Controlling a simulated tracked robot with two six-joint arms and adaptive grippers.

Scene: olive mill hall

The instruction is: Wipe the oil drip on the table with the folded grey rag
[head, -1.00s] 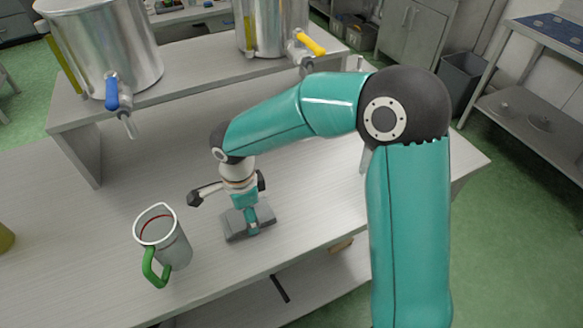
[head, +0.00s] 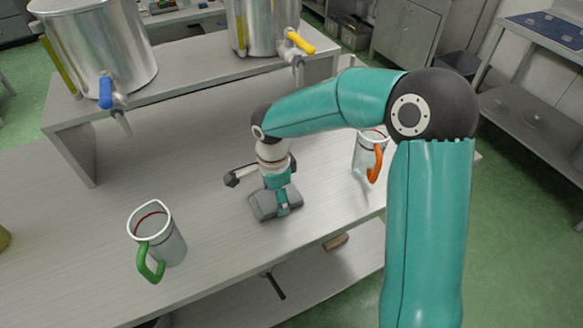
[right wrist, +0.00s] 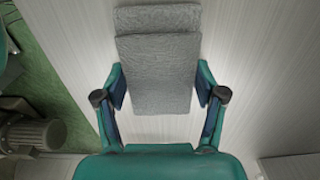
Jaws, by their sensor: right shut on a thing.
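The folded grey rag (head: 264,207) is at the front middle of the grey table (head: 215,185). My right gripper (head: 281,198) is shut on it from above. In the right wrist view the rag (right wrist: 158,72) lies between the two fingers of the gripper (right wrist: 161,90), its folded layers stretching out past the fingertips. The rag is low over the tabletop; I cannot tell whether it touches it. No oil drip shows in either view; the rag or my arm may hide it. My left gripper is not in view.
A green-handled jug (head: 165,240) stands left of the rag. An orange-handled jug (head: 370,155) stands to the right, partly behind my arm. Two steel tanks (head: 95,50) (head: 262,25) with blue and yellow taps stand on a raised shelf (head: 200,73) behind.

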